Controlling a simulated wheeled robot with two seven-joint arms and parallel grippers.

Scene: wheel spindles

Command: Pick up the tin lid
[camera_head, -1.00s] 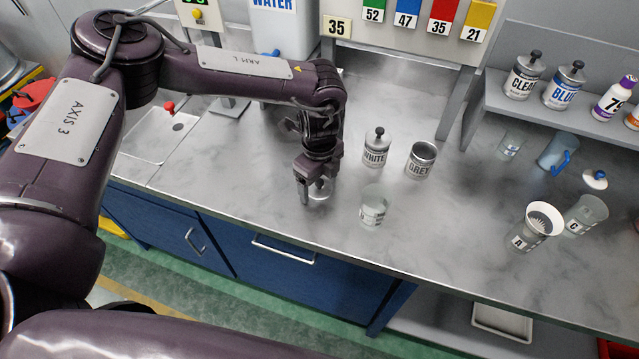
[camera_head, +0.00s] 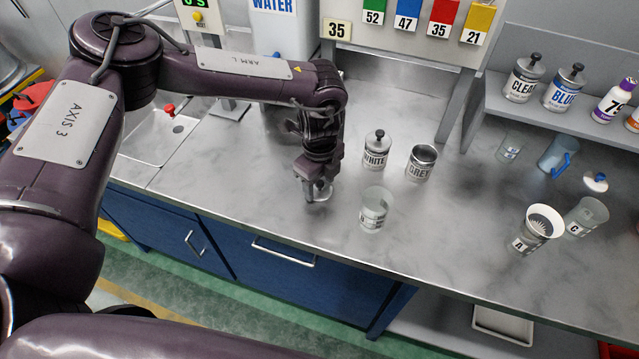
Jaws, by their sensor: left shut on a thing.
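My left gripper (camera_head: 317,187) points down over the worktop, left of the tins. It is shut on the tin lid (camera_head: 318,194), a small shiny metal piece, partly hidden by the fingers. I cannot tell whether the lid touches the worktop. The GREY tin (camera_head: 419,170) stands to the right with its top open. The WHITE tin (camera_head: 376,157) stands between, with a lid and dark knob on it. My right gripper is not in view.
A clear beaker (camera_head: 373,218) stands just right of my left gripper. Beaker A with a white funnel (camera_head: 543,222), beaker C (camera_head: 586,216) and a blue jug (camera_head: 557,153) stand farther right. Lidded tins stand on the shelf (camera_head: 560,117). The worktop's front middle is clear.

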